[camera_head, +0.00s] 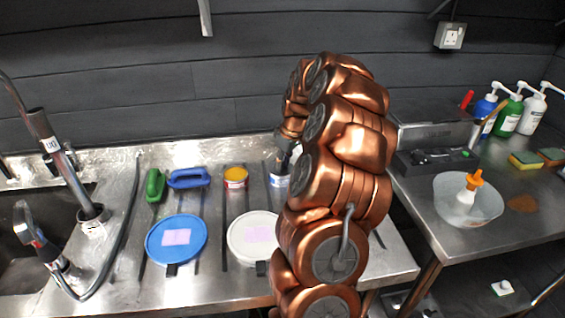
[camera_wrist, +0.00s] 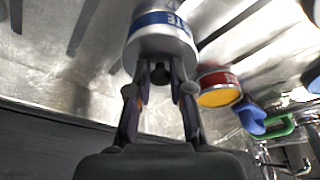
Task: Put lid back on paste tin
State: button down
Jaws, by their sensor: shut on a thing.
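The paste tin (camera_head: 278,181) is white with a blue band and stands upright on the steel counter, partly behind my arm. In the wrist view the tin (camera_wrist: 160,20) appears upside down, with part of its lettering showing. A pale lid (camera_wrist: 162,45) with a small dark knob (camera_wrist: 160,73) is at the tin's top. My gripper (camera_wrist: 160,80) is shut on the lid's knob, with a finger on each side. The lid lines up with the tin, but I cannot tell whether it is fully seated. In the head view my gripper (camera_head: 287,148) is just above the tin, mostly hidden.
A red tin with a yellow top (camera_head: 236,177) stands left of the paste tin. Blue (camera_head: 188,178) and green (camera_head: 155,185) handled tools lie farther left. A blue round lid (camera_head: 176,239) and a white one (camera_head: 252,237) are in front. The sink (camera_head: 30,235) is at left.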

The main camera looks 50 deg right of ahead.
jog(key=shift+c, duration=2.4)
grip_release()
jog(key=shift+r, duration=0.1)
jog(key=shift+r+p, duration=0.35)
jog(key=shift+r, duration=3.05)
grip_shut()
